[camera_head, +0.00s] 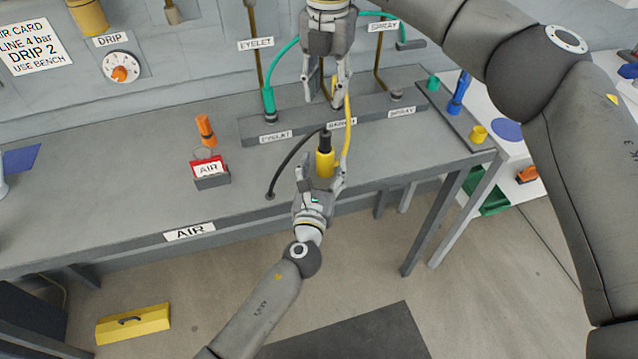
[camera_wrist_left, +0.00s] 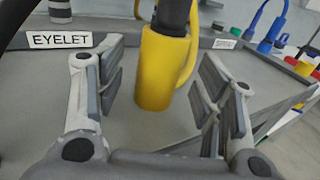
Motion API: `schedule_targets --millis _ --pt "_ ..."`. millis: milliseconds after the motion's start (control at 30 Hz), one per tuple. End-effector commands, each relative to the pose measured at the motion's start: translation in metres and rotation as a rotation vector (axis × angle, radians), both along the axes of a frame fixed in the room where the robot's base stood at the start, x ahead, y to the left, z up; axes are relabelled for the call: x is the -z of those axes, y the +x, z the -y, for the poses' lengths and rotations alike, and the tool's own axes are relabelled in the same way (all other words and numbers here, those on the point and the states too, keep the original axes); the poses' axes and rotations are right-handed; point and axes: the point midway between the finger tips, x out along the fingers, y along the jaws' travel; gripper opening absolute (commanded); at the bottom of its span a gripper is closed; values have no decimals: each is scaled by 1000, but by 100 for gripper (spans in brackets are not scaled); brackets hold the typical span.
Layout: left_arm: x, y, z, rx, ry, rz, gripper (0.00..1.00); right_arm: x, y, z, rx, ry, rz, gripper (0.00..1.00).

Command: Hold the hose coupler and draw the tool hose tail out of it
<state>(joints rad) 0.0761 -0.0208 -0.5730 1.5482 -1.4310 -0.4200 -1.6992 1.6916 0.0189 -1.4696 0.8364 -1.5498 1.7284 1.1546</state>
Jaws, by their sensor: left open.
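A yellow coupler body (camera_head: 325,164) stands roughly upright over the bench, with a black piece (camera_head: 325,142) at its top. A thin black hose (camera_head: 289,160) arches from the bench top towards that black piece. A yellow hose (camera_head: 348,125) runs up beside the coupler towards my right gripper. My left gripper (camera_head: 321,172) is open around the coupler. In the left wrist view the coupler (camera_wrist_left: 165,72) stands between the spread fingers, with gaps on both sides. My right gripper (camera_head: 328,98) is above, fingers apart and pointing down; the yellow hose passes by its right finger.
A grey block (camera_head: 375,118) with EYELET and SPRAY labels lies behind the coupler. A green hose (camera_head: 269,98) stands at its left end. The front left bench top is clear.

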Motion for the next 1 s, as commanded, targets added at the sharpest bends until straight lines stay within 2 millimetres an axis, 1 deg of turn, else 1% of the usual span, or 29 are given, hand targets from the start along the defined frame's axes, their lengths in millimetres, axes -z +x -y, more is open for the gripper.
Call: schedule_targets --millis 33,200,367,600,1000 --pt "-1 8 1 -1 0 1 62 0 0 0 0 0 0 36" --pt "0 24 4 0 0 1 62 0 0 0 0 0 0 36" --pt "0 29 5 0 -1 -1 62 0 0 0 0 0 0 36" --pt "0 29 5 0 -1 -1 62 0 0 0 0 0 0 36" --pt "0 29 4 0 -1 -1 11 0 0 0 0 0 0 36"
